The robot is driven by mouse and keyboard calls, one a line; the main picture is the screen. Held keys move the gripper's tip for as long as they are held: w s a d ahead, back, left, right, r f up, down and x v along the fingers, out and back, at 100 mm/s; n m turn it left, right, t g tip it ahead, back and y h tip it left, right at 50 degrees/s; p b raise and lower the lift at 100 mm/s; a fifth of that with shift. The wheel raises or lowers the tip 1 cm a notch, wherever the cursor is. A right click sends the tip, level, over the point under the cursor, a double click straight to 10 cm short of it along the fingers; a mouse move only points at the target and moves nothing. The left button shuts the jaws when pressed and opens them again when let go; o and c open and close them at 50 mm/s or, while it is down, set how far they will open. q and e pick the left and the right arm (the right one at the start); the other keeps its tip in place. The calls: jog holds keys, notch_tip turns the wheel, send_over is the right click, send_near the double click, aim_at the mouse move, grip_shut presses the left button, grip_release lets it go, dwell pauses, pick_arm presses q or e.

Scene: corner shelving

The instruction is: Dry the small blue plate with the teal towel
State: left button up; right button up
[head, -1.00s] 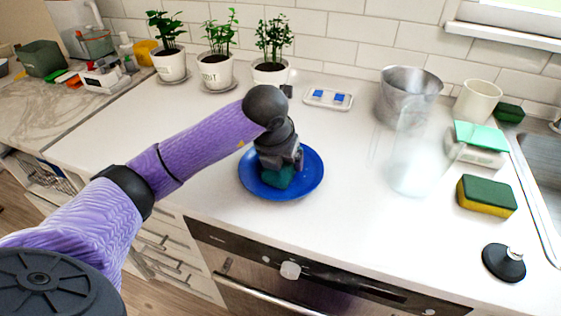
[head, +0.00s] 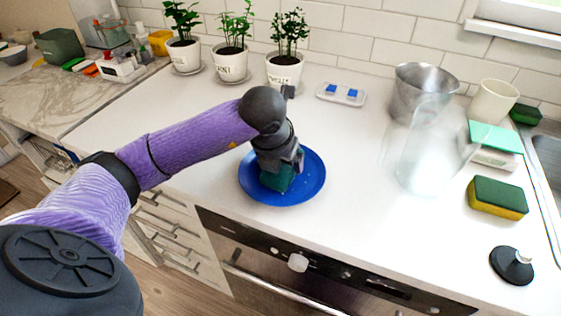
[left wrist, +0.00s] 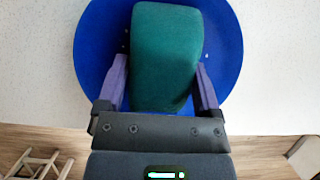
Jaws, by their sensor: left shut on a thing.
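The small blue plate (head: 311,180) lies flat on the white counter near its front edge. My left gripper (head: 284,176) is over the plate, shut on the teal towel (head: 276,181), a folded block that is down at the plate's surface. In the left wrist view the towel (left wrist: 166,55) sits between the two purple fingers of my left gripper (left wrist: 163,85). The blue plate (left wrist: 95,50) spreads behind it, with a few small pale specks near the towel. Whether the towel presses on the plate cannot be told. My right gripper is not in view.
A clear pitcher (head: 424,150), metal pot (head: 420,95), cream cup (head: 492,100), green-yellow sponge (head: 497,197) and black plug (head: 511,265) stand to the right. Potted plants (head: 284,70) line the back. The counter left of the plate is clear. An oven (head: 300,262) is below.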

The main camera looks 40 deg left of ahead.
pick_arm(q)
jog(key=shift+w+f, duration=0.1)
jog(key=shift+w, duration=0.4)
jog(key=shift+w+b, duration=0.55)
jog(key=shift+w, duration=0.5)
jog(key=shift+s+p, duration=0.55)
jog(key=shift+s, duration=1)
jog(key=shift+s+d+f, duration=0.1)
jog(key=shift+s, duration=0.3)
jog(key=shift+s+d, duration=0.15)
jog(key=shift+s, duration=0.3)
jog(key=shift+w+b, duration=0.35)
jog(key=shift+w, duration=1.3)
jog(key=shift+r, duration=0.2)
